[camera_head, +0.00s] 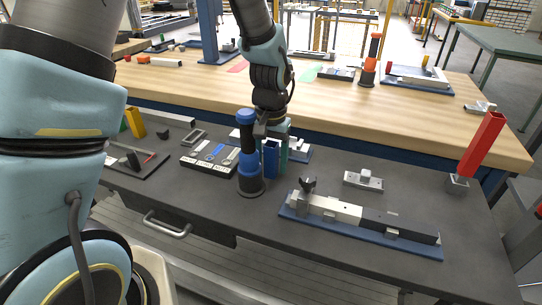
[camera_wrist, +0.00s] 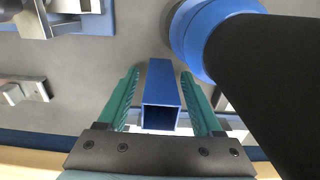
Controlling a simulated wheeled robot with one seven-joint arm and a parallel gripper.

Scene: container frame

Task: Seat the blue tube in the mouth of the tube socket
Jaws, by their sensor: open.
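The blue tube (camera_head: 271,160) is a square hollow piece standing on the dark bench top, its open end facing up. In the wrist view the blue tube (camera_wrist: 160,84) lies between my gripper's two green fingers, with a gap on each side. My gripper (camera_head: 279,148) points down around it and is open. It also shows in the wrist view (camera_wrist: 161,104). A small grey metal holder (camera_head: 458,184) at the right has a tilted red tube (camera_head: 482,144) in it; I cannot tell if it is the tube socket. The blue tube's foot is partly hidden.
A blue and black post (camera_head: 249,170) stands close beside the tube. A blue-based fixture (camera_head: 350,229) lies at the front right, with a small grey metal block (camera_head: 362,180) behind it. A tool tray (camera_head: 210,160) lies to the left. The bench is clear at the far right front.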

